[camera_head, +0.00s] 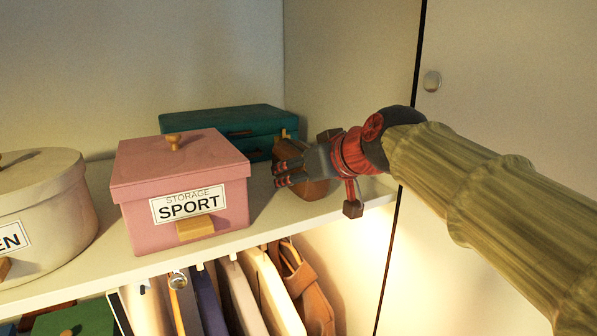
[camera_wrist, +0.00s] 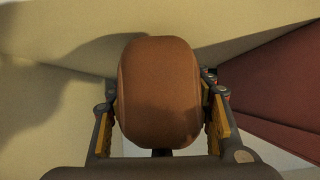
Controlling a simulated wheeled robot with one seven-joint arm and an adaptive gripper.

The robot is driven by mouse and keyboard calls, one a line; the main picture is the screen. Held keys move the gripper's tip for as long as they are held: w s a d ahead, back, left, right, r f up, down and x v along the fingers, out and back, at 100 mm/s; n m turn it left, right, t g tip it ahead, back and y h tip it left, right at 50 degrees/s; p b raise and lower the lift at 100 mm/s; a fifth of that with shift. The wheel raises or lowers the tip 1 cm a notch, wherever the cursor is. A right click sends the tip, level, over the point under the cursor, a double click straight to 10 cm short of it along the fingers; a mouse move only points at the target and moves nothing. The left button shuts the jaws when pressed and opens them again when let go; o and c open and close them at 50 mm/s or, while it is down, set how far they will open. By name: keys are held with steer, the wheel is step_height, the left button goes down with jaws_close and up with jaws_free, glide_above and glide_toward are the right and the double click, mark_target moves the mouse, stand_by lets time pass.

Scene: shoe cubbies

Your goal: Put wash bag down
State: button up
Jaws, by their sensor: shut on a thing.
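The brown wash bag (camera_head: 312,188) is at the right end of the upper shelf, partly hidden behind my gripper (camera_head: 292,176). In the wrist view the wash bag (camera_wrist: 158,92) fills the space between the two fingers of my gripper (camera_wrist: 158,120), which are shut on its sides. It looks low over the shelf board, but I cannot tell whether its underside touches the board.
A pink SPORT box (camera_head: 180,190) stands left of the bag. A teal case (camera_head: 230,128) lies behind, and a round cream box (camera_head: 40,210) stands far left. A side wall (camera_head: 350,70) bounds the right.

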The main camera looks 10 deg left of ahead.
steer(key=shift+f+b, duration=0.55)
steer(key=shift+b, duration=0.1)
steer(key=o, duration=1.4)
steer(key=v, duration=1.1)
steer(key=s+d+f+m+g+h+b, duration=0.1)
steer(key=s+d+f+b, duration=0.5)
steer(key=f, duration=1.5)
steer(key=s+d+f+m+g+h+b, duration=0.1)
steer(key=s+d+f+m+h+b, duration=0.3)
steer(key=f+b, duration=1)
steer(key=s+d+f+m+g+h+b, duration=0.1)
steer(key=s+d+f+b, duration=0.9)
steer(key=f, duration=1.9)
steer(key=shift+s+d+m+g+h, duration=0.15)
steer(key=shift+d+m+g+h, duration=0.25)
steer(key=shift+d+m+h, duration=0.45)
steer(key=shift+o, duration=0.9)
steer(key=shift+s+d+f, duration=0.15)
steer(key=shift+d+f, duration=0.05)
steer(key=shift+f, duration=0.05)
steer(key=shift+o, duration=0.5)
